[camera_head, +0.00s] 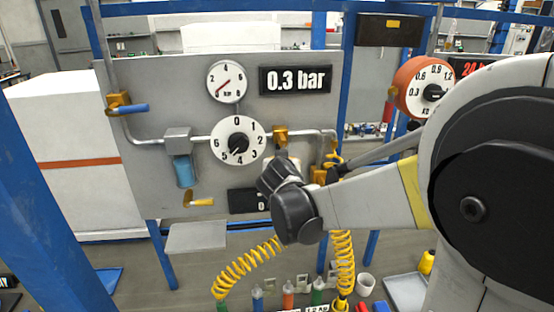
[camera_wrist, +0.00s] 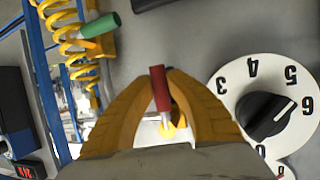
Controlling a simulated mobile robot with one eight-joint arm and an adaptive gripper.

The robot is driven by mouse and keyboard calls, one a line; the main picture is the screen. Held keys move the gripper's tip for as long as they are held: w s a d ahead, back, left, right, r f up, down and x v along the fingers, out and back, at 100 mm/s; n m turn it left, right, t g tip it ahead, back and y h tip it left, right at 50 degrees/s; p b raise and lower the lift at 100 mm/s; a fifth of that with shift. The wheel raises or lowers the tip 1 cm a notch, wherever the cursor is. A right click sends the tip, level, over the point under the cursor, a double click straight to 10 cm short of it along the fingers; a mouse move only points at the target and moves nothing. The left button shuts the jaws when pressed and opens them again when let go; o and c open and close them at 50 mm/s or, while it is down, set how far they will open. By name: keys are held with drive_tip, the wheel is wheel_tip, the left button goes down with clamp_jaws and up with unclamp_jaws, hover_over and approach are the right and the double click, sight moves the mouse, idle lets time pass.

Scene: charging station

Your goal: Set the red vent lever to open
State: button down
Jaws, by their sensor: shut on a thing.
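The red vent lever (camera_wrist: 160,88) shows in the wrist view as a short red handle on a pale metal stem. It sits between the tips of the two yellow fingers of my gripper (camera_wrist: 161,84), which are shut on it. In the head view my gripper is hidden behind my dark wrist in front of the panel's lower right, and the red lever is hidden too. I cannot tell which position the lever is in.
A grey panel (camera_head: 158,85) carries a pressure gauge (camera_head: 224,81), a 0.3 bar display (camera_head: 295,80), a numbered dial (camera_head: 238,140) and a blue-handled lever (camera_head: 133,109). A green handle (camera_wrist: 100,26) and yellow coiled hose (camera_wrist: 62,18) are close by in the wrist view.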

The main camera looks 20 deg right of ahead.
idle(0.4)
drive_tip(key=c, duration=1.3)
unclamp_jaws()
drive_tip(key=shift+w, duration=0.1)
drive_tip(key=shift+c, duration=0.2)
drive_tip(key=v, duration=1.2)
drive_tip(key=shift+a+f, duration=0.1)
drive_tip(key=s+a+f+n+g+y+b, duration=0.2)
drive_tip(key=s+a+f+y+b, duration=0.1)
drive_tip(key=s+f, duration=0.6)
drive_tip(key=s+a+f+n+g+y+b, duration=0.3)
drive_tip(key=s+a+f+b, duration=0.1)
drive_tip(key=s+f, duration=0.5)
drive_tip(key=shift+s+a+f+n+b, duration=0.35)
drive_tip(key=shift+s+b, duration=0.15)
drive_tip(key=shift+b, duration=0.3)
